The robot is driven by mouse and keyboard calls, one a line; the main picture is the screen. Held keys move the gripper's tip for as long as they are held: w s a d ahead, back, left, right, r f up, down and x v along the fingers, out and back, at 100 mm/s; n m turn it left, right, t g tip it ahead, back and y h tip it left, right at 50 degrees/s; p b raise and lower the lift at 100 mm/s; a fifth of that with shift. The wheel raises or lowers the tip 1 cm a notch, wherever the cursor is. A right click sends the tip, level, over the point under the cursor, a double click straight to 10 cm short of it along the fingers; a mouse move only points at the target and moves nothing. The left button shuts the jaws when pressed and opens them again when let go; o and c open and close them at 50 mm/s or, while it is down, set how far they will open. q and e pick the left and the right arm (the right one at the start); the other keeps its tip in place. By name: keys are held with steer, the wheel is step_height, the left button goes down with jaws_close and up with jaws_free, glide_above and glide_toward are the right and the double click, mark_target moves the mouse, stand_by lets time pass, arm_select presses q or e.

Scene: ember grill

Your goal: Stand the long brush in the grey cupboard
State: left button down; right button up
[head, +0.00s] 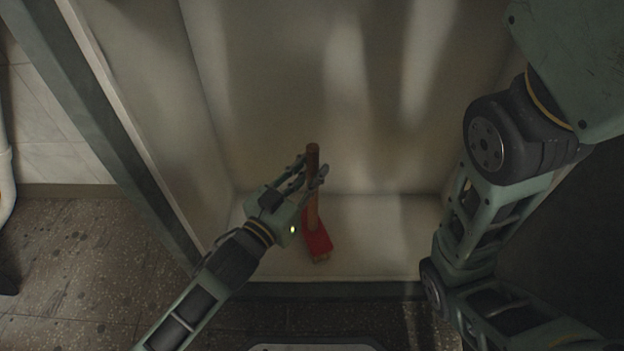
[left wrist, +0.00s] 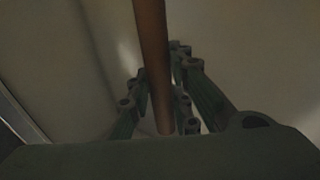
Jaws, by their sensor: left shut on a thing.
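The long brush (head: 318,242) has a brown wooden handle and a red head with pale bristles at its lower end. It is inside the grey cupboard (head: 380,240), close to upright, head down over the cupboard floor. I cannot tell whether the bristles touch the floor. My left gripper (head: 308,178) is shut on the handle near its top. In the left wrist view the handle (left wrist: 152,60) runs between the fingers (left wrist: 165,98). My right arm shows at the right of the head view, but its gripper is out of view.
The cupboard's left side wall and frame (head: 130,150) stand beside my left arm. A low front edge (head: 340,290) borders the cupboard floor. The cupboard floor around the brush is bare. Speckled floor tiles (head: 70,260) lie outside at the left.

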stand_by(0.3)
arm_select(q)
steer(key=shift+f, duration=0.15)
steer(key=c, duration=1.6)
jaws_free()
steer(key=shift+f, duration=0.1)
